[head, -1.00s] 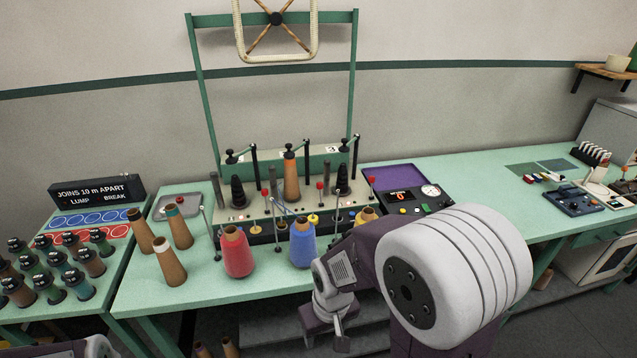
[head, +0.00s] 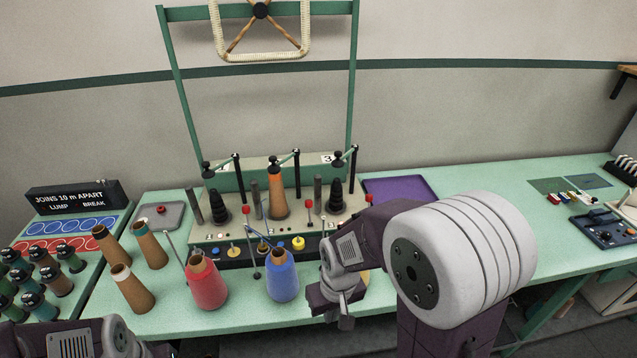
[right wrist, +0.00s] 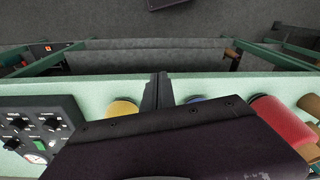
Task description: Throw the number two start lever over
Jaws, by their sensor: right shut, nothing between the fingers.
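The winder stand (head: 215,238) stands at the back of the bench, with upright red-knobbed levers along its front. The middle lever's red knob (head: 309,204) shows near the orange cone; another red knob (head: 368,198) is to its right.
A red cone (head: 206,284) and a blue cone (head: 282,277) stand before the stand. Bare brown cones (head: 132,288) stand to the left. A control panel with a gauge (right wrist: 38,140) lies in the wrist view.

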